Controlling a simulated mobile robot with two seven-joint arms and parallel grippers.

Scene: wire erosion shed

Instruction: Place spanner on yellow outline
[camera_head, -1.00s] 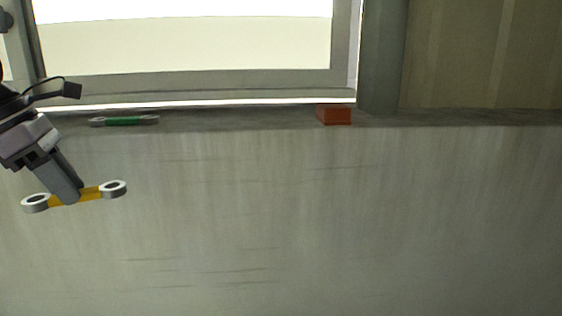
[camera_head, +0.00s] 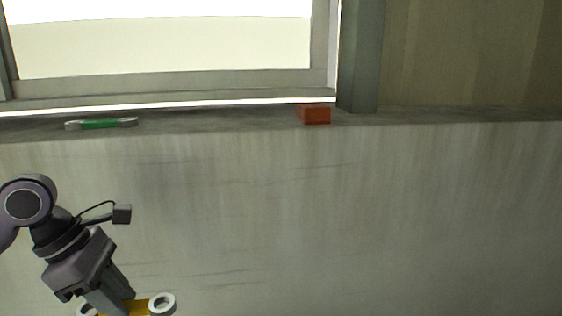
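My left gripper (camera_head: 114,302) is at the lower left, shut on a spanner (camera_head: 140,307) with a yellow-orange middle and pale ring ends. The spanner is partly cut off by the bottom edge of the view. The gripper and spanner are well below the ledge, in front of the grey wall. A second spanner with a green middle (camera_head: 101,124) lies on the ledge at the left. No yellow outline shows in this view. My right gripper is not in view.
A red-orange block (camera_head: 314,114) sits on the grey ledge (camera_head: 220,119) below a bright window. A grey post (camera_head: 361,60) rises behind the ledge, right of the block. The ledge right of the post is clear.

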